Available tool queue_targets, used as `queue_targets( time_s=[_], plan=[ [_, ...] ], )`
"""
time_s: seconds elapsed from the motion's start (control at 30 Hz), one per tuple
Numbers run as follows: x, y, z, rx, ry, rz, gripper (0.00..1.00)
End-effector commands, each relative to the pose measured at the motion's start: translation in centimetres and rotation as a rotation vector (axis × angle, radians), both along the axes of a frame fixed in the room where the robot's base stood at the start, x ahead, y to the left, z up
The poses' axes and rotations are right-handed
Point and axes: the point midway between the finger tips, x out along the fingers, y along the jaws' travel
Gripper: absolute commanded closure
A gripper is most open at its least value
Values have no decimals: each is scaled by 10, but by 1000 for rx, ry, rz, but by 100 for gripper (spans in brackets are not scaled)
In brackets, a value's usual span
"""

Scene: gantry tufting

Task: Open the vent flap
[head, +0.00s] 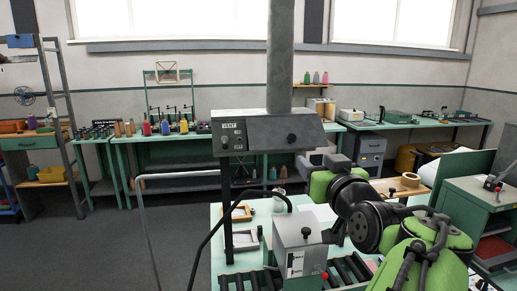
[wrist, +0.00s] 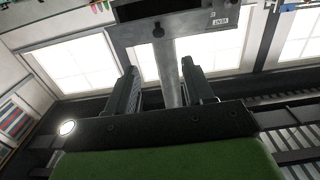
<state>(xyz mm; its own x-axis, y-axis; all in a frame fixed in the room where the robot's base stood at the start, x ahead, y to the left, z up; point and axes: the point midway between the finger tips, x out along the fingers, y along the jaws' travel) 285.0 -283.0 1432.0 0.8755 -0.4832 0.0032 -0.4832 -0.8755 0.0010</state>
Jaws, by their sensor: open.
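The vent box (head: 228,138), a dark grey housing marked VENT, hangs under a grey vertical duct (head: 281,60) in the middle of the head view. Its front has a wide grey flap (head: 268,134) with a round black knob (head: 291,138); the flap looks closed. In the wrist view, which looks upside down, the box's VENT label (wrist: 220,21) and a dark knob (wrist: 158,31) show near the top edge. My gripper (wrist: 160,68) is open and empty, its two dark fingers apart from the box. In the head view the fingertips cannot be made out.
A grey box machine (head: 302,252) with a black knob stands below the vent on the pale green table, beside a roller conveyor (head: 350,270). A bent black bar (head: 232,217) rises left of it. A green cabinet (head: 475,205) stands at right. The floor at left is clear.

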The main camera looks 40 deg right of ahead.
Motion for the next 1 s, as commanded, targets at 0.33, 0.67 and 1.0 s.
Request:
queue_targets(
  time_s=[0.33, 0.67, 1.0],
  plan=[
    [70, -38, 5, 5, 1, 5, 48],
    [128, -70, 5, 2, 1, 2, 48],
    [135, -74, 3, 0, 2, 0, 48]
  ],
)
